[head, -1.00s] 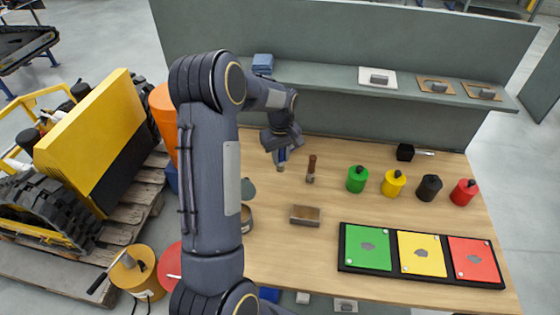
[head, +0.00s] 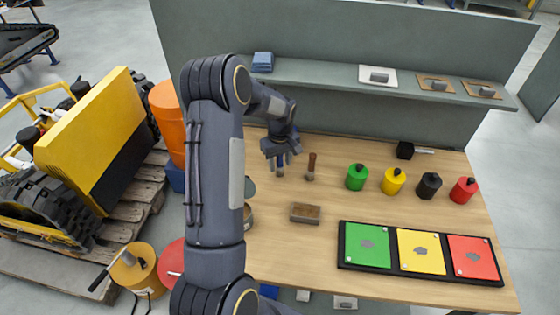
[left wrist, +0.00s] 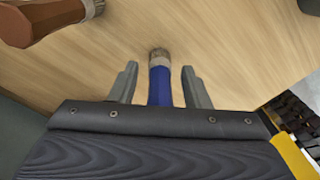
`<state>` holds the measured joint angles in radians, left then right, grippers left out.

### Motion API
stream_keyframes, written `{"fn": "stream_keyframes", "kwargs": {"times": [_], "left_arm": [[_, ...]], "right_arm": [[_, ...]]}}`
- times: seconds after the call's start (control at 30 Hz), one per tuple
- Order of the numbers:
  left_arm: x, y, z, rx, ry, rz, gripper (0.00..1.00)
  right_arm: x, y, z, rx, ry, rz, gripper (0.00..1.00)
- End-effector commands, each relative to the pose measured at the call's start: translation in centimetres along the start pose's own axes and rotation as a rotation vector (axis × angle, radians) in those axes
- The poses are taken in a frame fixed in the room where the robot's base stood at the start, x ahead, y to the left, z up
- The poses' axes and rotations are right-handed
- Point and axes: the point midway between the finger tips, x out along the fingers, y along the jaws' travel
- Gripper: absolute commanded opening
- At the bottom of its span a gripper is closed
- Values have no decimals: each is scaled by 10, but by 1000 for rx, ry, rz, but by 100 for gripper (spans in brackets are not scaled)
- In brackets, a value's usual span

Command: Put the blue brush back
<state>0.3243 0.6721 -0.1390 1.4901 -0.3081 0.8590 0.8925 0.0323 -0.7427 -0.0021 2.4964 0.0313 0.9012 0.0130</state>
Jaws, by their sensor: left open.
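The blue brush (left wrist: 159,84) stands between the two fingers of my left gripper (left wrist: 158,82) in the left wrist view, its blue handle towards the palm and its pale bristle end away from it. A gap shows on both sides of the handle, so the fingers are open and apart from it. In the head view my left gripper (head: 279,163) is over the left part of the table, and only the brush's pale lower end (head: 279,172) shows below it. The handle is hidden there by the gripper. My right gripper is in neither view.
A brown-handled brush (head: 311,166) stands close to the right. A brown block-like item (head: 304,213) lies nearer. Green (head: 356,178), yellow (head: 393,182), black (head: 428,187) and red (head: 464,191) canisters stand right. A black tray (head: 341,246) holds coloured panels.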

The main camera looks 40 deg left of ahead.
Motion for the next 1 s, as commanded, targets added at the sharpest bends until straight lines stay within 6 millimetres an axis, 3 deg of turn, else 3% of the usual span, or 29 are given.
{"fn": "stream_keyframes", "kwargs": {"times": [0.23, 0.7, 0.9, 1.0], "left_arm": [[-11, 1, -1, 0, 3, 3, 43], [-104, 1, 0, 1, 3, 3, 43], [-123, 0, 2, 4, 0, 5, 43], [-136, -5, 12, 37, -4, 32, 43]], "right_arm": [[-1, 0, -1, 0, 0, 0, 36], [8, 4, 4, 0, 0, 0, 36], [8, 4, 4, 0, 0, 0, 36], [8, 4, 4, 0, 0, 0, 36]]}}
